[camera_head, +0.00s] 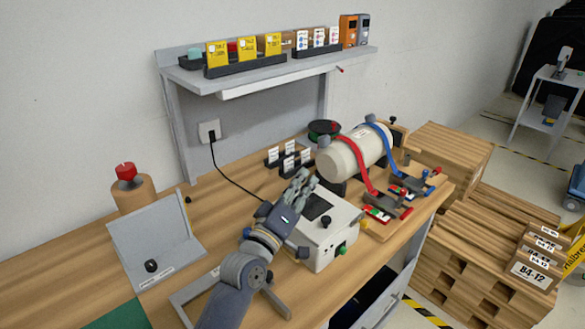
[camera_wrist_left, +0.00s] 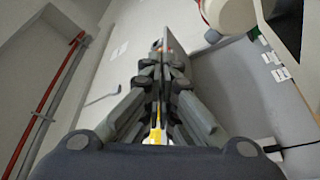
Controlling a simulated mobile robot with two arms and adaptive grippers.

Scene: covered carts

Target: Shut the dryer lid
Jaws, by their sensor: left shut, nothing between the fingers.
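A white box-shaped device (camera_head: 325,240) with a dark panel (camera_head: 317,206) on its top, a black knob and a green button stands on the bench. It looks like the dryer. Its top appears flat and low, but my arm hides its left and back parts, so I cannot tell how the lid stands. My left gripper (camera_head: 300,182) is shut and empty, at the back left of the device; I cannot tell whether it touches it. In the left wrist view the shut fingers (camera_wrist_left: 158,62) point away with nothing between them. My right gripper is not in view.
A white cylinder (camera_head: 345,156) with red and blue straps lies behind the device on a wooden board. Small card holders (camera_head: 290,160) stand behind the gripper. A grey angled panel (camera_head: 155,235) stands at left. A shelf (camera_head: 270,68) overhangs the back.

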